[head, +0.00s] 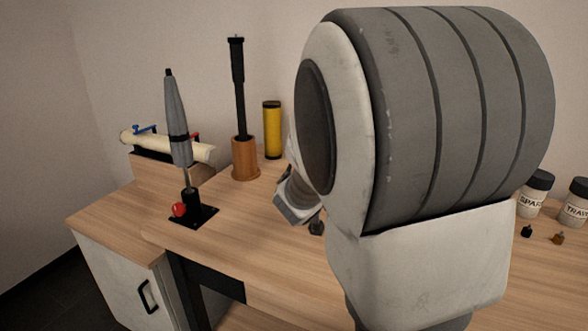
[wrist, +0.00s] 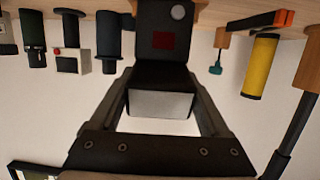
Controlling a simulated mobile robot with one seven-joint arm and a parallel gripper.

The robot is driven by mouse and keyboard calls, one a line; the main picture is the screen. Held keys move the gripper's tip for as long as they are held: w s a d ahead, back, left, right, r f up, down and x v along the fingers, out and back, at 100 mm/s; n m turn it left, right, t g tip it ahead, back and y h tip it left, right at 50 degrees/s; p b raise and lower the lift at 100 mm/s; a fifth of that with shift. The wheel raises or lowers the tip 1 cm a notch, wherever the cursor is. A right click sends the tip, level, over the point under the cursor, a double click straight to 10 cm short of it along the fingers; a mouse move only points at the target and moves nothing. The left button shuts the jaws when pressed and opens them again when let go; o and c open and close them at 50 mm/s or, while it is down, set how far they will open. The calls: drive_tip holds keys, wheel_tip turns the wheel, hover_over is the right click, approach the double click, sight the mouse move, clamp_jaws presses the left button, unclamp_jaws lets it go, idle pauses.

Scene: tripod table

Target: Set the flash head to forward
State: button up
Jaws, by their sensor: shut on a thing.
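The flash shows in the wrist view, with the table at the top of the picture. Its black body (wrist: 165,40) has a red square and a round grey button. The flash head (wrist: 160,104) is a black block with a pale front panel facing the camera. My gripper (wrist: 160,82) is shut on the flash head, one finger on each side. I cannot tell the head's exact angle to the body. In the head view my own arm hides the flash and the gripper's fingers.
A closed grey umbrella (head: 178,115), a wooden cup (head: 245,160) with a black rod, and a yellow cylinder (head: 272,130) stand left of my arm. Two jars (head: 535,195) stand at right. In the wrist view, black cylinders (wrist: 108,38) and a small box (wrist: 70,62) stand left of the flash.

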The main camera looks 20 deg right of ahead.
drive_tip(key=shift+f, duration=0.15)
idle(0.4)
drive_tip(key=o, duration=1.2)
drive_tip(key=p+v, duration=0.3)
drive_tip(key=v, duration=1.4)
drive_tip(key=shift+s+a, duration=0.15)
drive_tip(key=shift+a, duration=0.1)
drive_tip(key=s+d+f+n+g+y, duration=0.25)
drive_tip(key=s+f+g, duration=0.2)
drive_tip(key=s, duration=0.55)
drive_tip(key=s+a+r+n+y, duration=0.2)
drive_tip(key=s+a+n+y, duration=0.2)
drive_tip(key=a+n+y, duration=0.45)
drive_tip(key=shift+m+t, duration=0.25)
drive_tip(key=shift+m, duration=0.25)
drive_tip(key=a+r+p, duration=0.1)
drive_tip(key=r+p, duration=0.7)
drive_tip(key=a+r+p, duration=0.1)
drive_tip(key=r+p, duration=0.8)
drive_tip(key=a+r+p, duration=0.1)
drive_tip(key=r+p, duration=0.7)
drive_tip(key=shift+w+r+p, duration=0.25)
drive_tip(key=shift+p, duration=0.05)
